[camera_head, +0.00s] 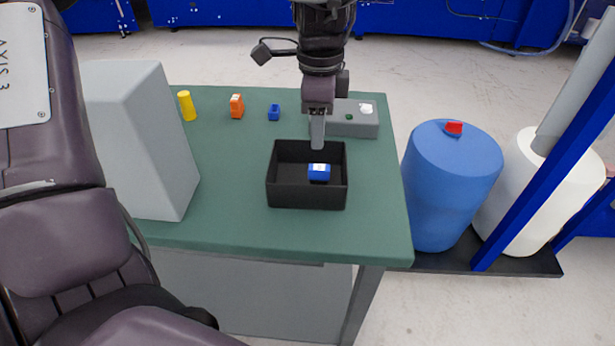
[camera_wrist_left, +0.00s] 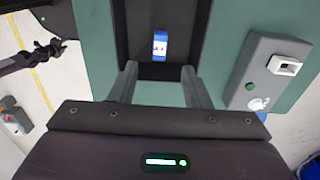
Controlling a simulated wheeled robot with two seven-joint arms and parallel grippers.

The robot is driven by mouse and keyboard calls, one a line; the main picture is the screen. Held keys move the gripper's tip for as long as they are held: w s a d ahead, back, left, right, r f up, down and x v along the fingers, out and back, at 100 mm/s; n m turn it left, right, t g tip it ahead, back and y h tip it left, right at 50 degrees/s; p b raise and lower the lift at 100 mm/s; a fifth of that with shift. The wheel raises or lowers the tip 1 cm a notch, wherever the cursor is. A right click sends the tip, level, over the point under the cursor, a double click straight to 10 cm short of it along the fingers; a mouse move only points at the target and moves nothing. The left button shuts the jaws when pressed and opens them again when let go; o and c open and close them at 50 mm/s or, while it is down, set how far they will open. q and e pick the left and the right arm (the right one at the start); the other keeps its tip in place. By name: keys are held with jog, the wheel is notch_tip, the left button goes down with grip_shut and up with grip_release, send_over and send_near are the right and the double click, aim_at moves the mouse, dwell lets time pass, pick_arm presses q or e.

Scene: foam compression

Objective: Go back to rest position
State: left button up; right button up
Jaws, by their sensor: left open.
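My left gripper (camera_head: 317,145) is over the back edge of a black open box on the green table, pointing down. In the left wrist view, its two fingers (camera_wrist_left: 159,70) are spread apart with nothing between them. The black box (camera_head: 308,196) holds a small blue block (camera_head: 319,173) with a white label. The block also shows in the left wrist view (camera_wrist_left: 160,46), beyond the fingertips and apart from them. My right gripper is not in view.
A grey control box (camera_head: 350,124) with a green button stands behind the black box. A yellow cylinder (camera_head: 187,106), an orange block (camera_head: 237,106) and a small blue piece (camera_head: 274,112) stand at the back left. A grey block (camera_head: 145,145) is left. Blue (camera_head: 450,190) and white drums are right.

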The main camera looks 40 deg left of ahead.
pick_arm(q)
notch_tip(320, 180, up, 3)
jog(key=shift+f, duration=0.1)
dwell(0.4)
